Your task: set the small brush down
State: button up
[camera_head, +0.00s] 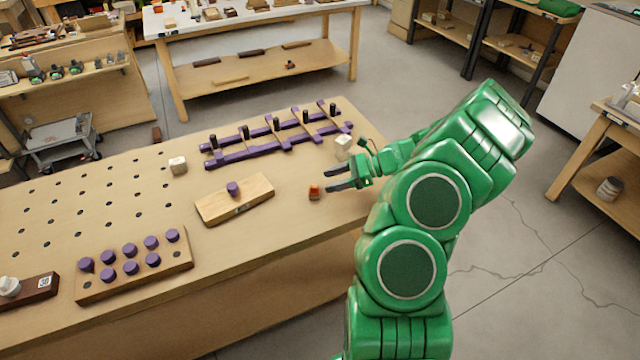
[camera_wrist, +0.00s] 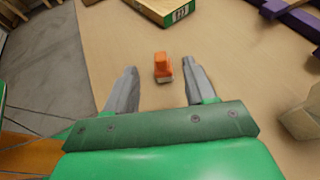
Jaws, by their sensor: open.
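The small brush (camera_head: 314,192) is orange with a pale lower edge. It stands on the wooden bench top near the right end, and in the wrist view (camera_wrist: 162,67) it shows just beyond and between my fingertips. My gripper (camera_head: 328,181) is open, with its two grey fingers apart and nothing held between them. In the wrist view the fingers (camera_wrist: 160,75) lie on either side of the brush with a gap to each. I cannot tell the exact height of the fingertips above the bench.
A wooden block with a purple peg (camera_head: 208,209) lies left of the brush. A purple rack with dark pegs (camera_head: 236,154) stands behind. Pale cubes (camera_head: 343,142) (camera_head: 178,165) sit nearby. A board of purple pegs (camera_head: 91,290) is at front left. Bare bench surrounds the brush.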

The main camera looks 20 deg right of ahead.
jog(key=v, duration=0.5)
jog(key=shift+d, duration=0.1)
jog(key=shift+r, duration=0.25)
jog(key=s+a+r+n+g+h, duration=0.2)
jog(key=s+a+r+n+g, duration=0.3)
jog(key=a+r, duration=0.45)
jog(key=s+a+r+n+g+h, duration=0.15)
jog(key=s+a+r+n, duration=0.4)
jog(key=a, duration=0.75)
jog(key=s+r+n+h, duration=0.1)
jog(key=s+n+h, duration=0.2)
jog(key=s, duration=0.5)
jog(key=s+a+r+n+h, duration=0.1)
jog(key=s+r+n+h, duration=0.1)
jog(key=s+n, duration=0.3)
jog(key=s+r+n+h, duration=0.1)
jog(key=s+n+h, duration=0.3)
jog(key=s, duration=0.7)
jog(key=shift+s+a+r, duration=0.2)
jog(key=shift+r, duration=0.2)
jog(key=shift+g, duration=0.25)
